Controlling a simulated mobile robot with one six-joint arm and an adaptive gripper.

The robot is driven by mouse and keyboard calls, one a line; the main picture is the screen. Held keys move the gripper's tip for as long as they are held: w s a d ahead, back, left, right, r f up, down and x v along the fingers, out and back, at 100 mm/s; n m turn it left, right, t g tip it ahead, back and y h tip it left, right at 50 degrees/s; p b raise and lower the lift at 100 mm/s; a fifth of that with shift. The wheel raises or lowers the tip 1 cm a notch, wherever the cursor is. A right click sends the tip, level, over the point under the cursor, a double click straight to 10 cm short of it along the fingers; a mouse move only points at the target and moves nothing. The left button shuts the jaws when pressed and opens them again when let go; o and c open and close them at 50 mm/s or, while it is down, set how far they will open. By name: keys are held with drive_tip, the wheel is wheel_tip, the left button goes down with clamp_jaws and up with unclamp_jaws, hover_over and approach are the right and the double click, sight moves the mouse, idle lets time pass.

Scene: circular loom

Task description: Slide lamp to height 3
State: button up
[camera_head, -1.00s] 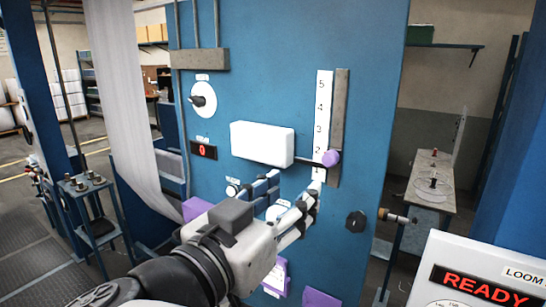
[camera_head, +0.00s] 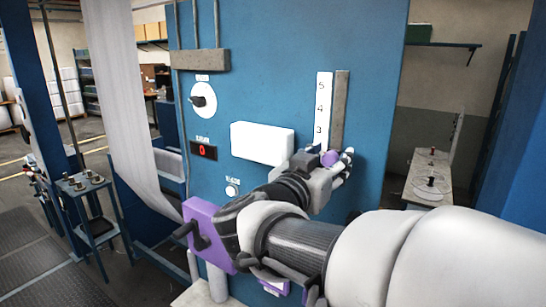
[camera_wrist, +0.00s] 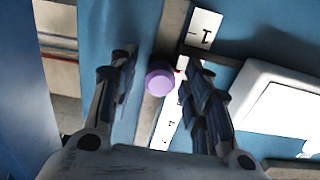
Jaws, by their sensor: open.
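The white lamp box (camera_head: 262,143) is on the blue panel, left of the numbered scale (camera_head: 323,105). Its purple slider knob (camera_head: 329,157) sits low on the scale, below the 3; the lower numbers are hidden behind my gripper. My gripper (camera_head: 327,164) is open at the knob. In the wrist view the knob (camera_wrist: 160,78) lies between the spread fingers of my gripper (camera_wrist: 160,58), with a gap on both sides. The scale strip (camera_wrist: 203,30) and part of the lamp box (camera_wrist: 275,105) also show there.
A purple block with a dark crank (camera_head: 205,235) stands out from the panel at lower left, beside my arm. A round dial (camera_head: 203,100) and a red display reading 0 (camera_head: 203,150) are left of the lamp. A grey rail (camera_head: 340,105) runs beside the scale.

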drive_tip(key=shift+w+d, duration=0.1)
drive_tip(key=shift+w, duration=0.05)
drive_tip(key=shift+c, duration=0.5)
clamp_jaws()
idle(0.6)
